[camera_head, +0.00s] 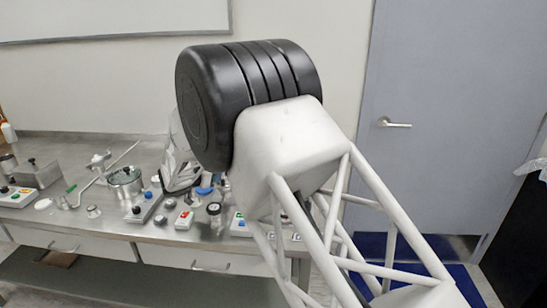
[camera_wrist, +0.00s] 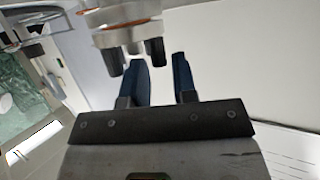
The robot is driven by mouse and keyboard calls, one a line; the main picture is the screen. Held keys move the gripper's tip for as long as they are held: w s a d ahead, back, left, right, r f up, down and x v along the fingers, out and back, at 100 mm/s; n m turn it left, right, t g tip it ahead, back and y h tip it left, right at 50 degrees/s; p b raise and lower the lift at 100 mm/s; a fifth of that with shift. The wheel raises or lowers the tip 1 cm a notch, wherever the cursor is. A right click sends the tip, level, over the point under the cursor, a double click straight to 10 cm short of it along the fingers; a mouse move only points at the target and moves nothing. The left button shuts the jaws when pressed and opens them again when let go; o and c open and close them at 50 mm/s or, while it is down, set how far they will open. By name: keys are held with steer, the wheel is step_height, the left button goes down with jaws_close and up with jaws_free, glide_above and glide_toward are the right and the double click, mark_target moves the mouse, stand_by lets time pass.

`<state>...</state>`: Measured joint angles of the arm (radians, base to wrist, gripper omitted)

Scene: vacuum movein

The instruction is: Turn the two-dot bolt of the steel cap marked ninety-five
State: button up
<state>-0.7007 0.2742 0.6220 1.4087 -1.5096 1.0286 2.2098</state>
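In the wrist view, a round steel part (camera_wrist: 128,31) with black bolts on it comes in from the top edge, with a copper-coloured ring above. One black bolt (camera_wrist: 155,52) lies between my gripper's fingertips in the picture. No dots or ninety-five marking can be read, so I cannot tell which cap or bolt this is. My gripper (camera_wrist: 160,58) has two blue fingers, held apart with a clear gap. I cannot tell whether either finger touches the bolt. In the head view, my arm largely hides this spot.
The steel bench (camera_head: 90,228) carries several small items: a steel pot (camera_head: 125,182), a box with a red button (camera_head: 184,219), a gauge (camera_head: 214,209) and a control box at left (camera_head: 15,197). A grey door (camera_head: 450,110) stands at right.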

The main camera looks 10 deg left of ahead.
steer(key=v, duration=0.8)
steer(key=s+d+r+g, duration=0.2)
steer(key=d+r, duration=0.2)
steer(key=d, duration=0.5)
steer(key=s+d+r+g+h, duration=0.1)
steer(key=s+d+r+g, duration=0.1)
steer(key=d, duration=0.7)
steer(key=s+d+r+m+g, duration=0.1)
steer(key=d+r+g, duration=0.3)
steer(key=d, duration=0.5)
steer(key=shift+s+r+h, duration=0.4)
steer(key=shift+s+r, duration=0.1)
steer(key=shift+r, duration=0.85)
steer(key=w+a+f+m+g+y, duration=0.1)
steer(key=w+a+f+m, duration=0.2)
steer(key=a, duration=0.5)
steer(key=w+a+f+m+g+y, duration=0.1)
steer(key=w+a+f+m+g, duration=0.1)
steer(key=w+a+m, duration=0.3)
steer(key=w+a+f+m+g+y, duration=0.1)
steer(key=w+a+f+m, duration=0.2)
steer(key=a, duration=1)
steer(key=w+m, duration=0.2)
steer(key=w, duration=0.1)
steer(key=shift+w+f+y, duration=0.3)
steer(key=shift+f, duration=0.1)
